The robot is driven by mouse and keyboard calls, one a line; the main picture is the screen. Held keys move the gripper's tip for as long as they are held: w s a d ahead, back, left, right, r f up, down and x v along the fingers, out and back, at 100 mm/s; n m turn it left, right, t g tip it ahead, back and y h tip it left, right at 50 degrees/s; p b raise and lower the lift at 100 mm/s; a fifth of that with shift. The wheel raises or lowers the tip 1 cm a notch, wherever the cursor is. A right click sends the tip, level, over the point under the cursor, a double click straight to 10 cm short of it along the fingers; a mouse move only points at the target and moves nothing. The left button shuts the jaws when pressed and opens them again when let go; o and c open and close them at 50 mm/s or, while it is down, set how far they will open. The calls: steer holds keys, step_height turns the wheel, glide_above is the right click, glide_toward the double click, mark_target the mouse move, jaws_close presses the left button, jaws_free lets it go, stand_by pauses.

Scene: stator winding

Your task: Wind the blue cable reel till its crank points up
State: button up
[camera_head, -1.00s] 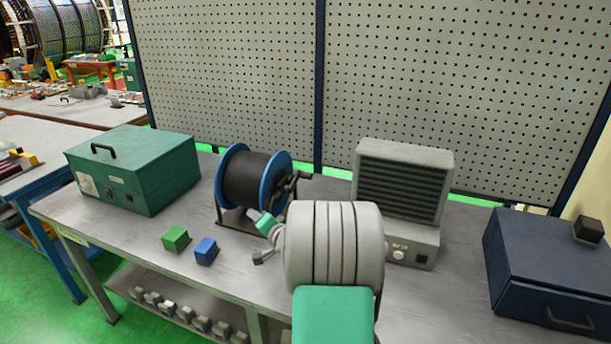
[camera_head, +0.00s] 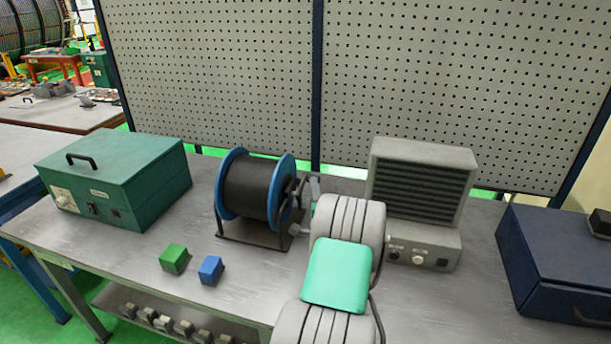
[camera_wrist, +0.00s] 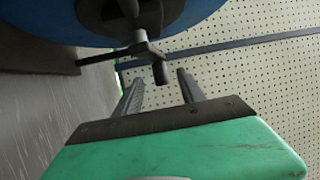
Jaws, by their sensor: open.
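The blue cable reel (camera_head: 228,186) stands on the grey workbench, with dark cable wound between its blue flanges. Its dark crank (camera_head: 296,187) is on the right side and is partly hidden by my gripper and arm. In the wrist view the reel's blue flange (camera_wrist: 203,12) fills the top, and the crank (camera_wrist: 140,48) with its short grip extends toward my fingers. My gripper (camera_wrist: 160,88) is open, with the end of the crank grip near the gap between its fingertips. I cannot tell whether they touch. In the head view my arm hides most of the gripper.
A green box (camera_head: 120,185) stands left of the reel. Green (camera_head: 174,258) and blue (camera_head: 210,269) cubes lie in front. A grey louvred unit (camera_head: 418,195) stands close right of my arm, and a dark blue box (camera_head: 560,262) sits farther right. A perforated panel (camera_head: 215,70) rises behind.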

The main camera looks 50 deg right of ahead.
steer(key=p+x, duration=0.2)
steer(key=x, duration=0.4)
steer(key=shift+d, duration=0.3)
steer(key=shift+c, duration=0.4)
jaws_close()
stand_by(0.5)
